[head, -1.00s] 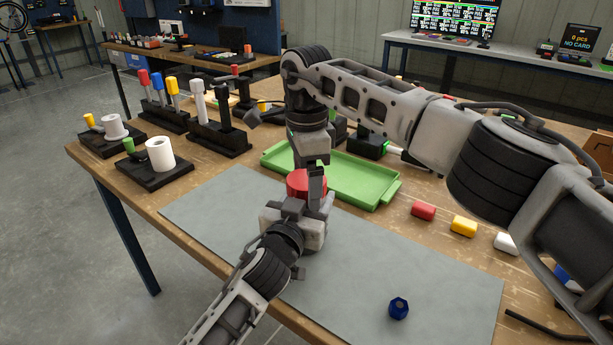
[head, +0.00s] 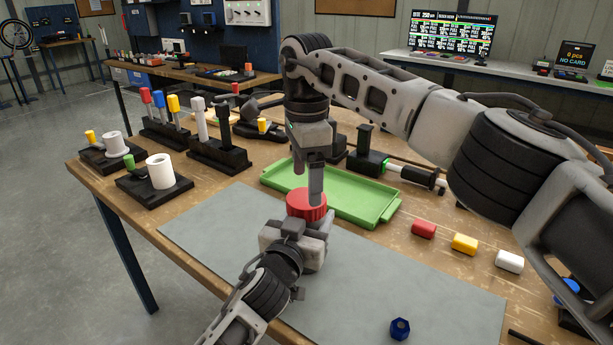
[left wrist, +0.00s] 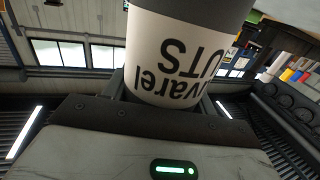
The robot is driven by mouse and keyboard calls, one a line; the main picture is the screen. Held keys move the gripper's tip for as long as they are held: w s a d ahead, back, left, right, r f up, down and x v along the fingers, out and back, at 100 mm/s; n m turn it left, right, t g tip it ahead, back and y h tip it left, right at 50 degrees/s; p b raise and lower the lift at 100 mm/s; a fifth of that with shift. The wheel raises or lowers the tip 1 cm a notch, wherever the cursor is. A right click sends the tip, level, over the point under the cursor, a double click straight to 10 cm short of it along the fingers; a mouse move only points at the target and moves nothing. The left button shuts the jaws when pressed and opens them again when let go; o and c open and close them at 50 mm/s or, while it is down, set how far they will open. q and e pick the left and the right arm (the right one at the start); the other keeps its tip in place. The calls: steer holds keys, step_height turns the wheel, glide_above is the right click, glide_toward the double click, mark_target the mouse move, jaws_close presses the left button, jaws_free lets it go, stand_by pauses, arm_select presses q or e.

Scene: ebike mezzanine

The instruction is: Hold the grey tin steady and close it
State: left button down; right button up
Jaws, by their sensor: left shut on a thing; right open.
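The grey tin (left wrist: 185,55) shows in the left wrist view, upside down, with a white label, black lettering and a dark grey band. My left gripper (head: 300,240) is shut on it over the grey mat. In the head view the gripper hides most of the tin's body. A red ribbed lid (head: 303,205) shows at the top of the tin; I cannot tell how tightly it sits. My right gripper (head: 308,182) is open and points down at the lid from above. Its near finger overlaps the lid's right part in the picture; whether it touches is unclear.
A green tray (head: 345,200) lies behind the tin. Red (head: 424,229), yellow (head: 464,244) and white (head: 509,261) pieces lie to the right. A blue nut (head: 400,328) is on the grey mat (head: 220,235). Black stands with coloured handles (head: 215,150) stand at the left back.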

mark_target(306, 197)
step_height(306, 197, up, 3)
steer(key=n, duration=0.3)
steer(key=shift+r, duration=0.2)
steer(key=shift+f, duration=4.05)
steer(key=shift+c, duration=0.3)
steer(key=c, duration=0.9)
steer(key=shift+m, duration=1.6)
